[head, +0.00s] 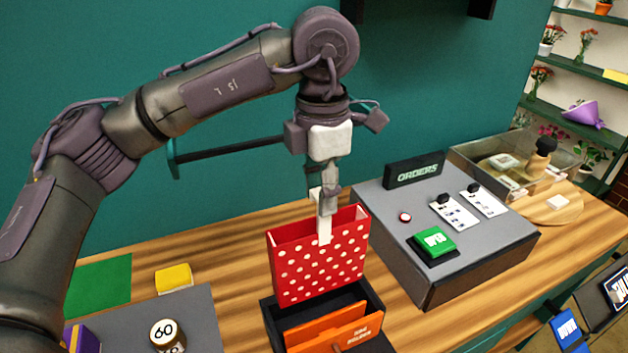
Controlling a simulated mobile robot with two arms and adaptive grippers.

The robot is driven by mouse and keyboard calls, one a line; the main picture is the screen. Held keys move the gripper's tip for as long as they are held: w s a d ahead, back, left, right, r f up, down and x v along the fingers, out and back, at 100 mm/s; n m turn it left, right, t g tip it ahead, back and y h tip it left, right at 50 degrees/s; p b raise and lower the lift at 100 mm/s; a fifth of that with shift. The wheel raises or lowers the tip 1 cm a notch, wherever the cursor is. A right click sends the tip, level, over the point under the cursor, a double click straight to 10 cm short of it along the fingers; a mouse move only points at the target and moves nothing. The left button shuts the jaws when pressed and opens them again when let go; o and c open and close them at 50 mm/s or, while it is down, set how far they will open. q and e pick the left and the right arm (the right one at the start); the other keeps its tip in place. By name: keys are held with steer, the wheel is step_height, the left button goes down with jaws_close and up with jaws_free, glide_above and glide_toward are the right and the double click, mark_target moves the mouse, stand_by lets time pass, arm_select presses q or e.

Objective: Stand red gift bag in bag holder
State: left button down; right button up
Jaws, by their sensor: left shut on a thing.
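The red gift bag (335,268) with white dots is upright and open at the top. My left gripper (323,222) points down and is shut on the bag's near upper rim, with one pale finger over the dotted front. The bag holder (372,292) is a black tray with an orange front panel on the wooden counter. The bag's lower end is at the rear part of the holder, behind the orange panel. I cannot tell whether its bottom rests inside or hangs just above. My right gripper is not in view.
A grey order console (390,240) with a green button stands close right of the bag. A yellow block (173,278) and a round item marked 60 (167,335) are at the left. A wall rail (230,150) runs behind my arm. Bare counter lies left of the bag.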

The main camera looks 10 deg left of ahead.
mark_target(321, 231)
arm_select(q)
step_height(321, 231, down, 2)
steer(key=shift+w+b, duration=0.1)
steer(key=shift+b, duration=0.35)
steer(key=shift+f+b, duration=1.6)
steer(key=shift+f, duration=1.55)
steer(key=shift+f+b, duration=1.65)
steer(key=shift+f, duration=0.05)
steer(key=c, duration=0.7)
jaws_free()
steer(key=shift+o, duration=0.2)
steer(key=shift+r, duration=0.1)
step_height(321, 231, up, 12)
steer(key=shift+f, duration=0.1)
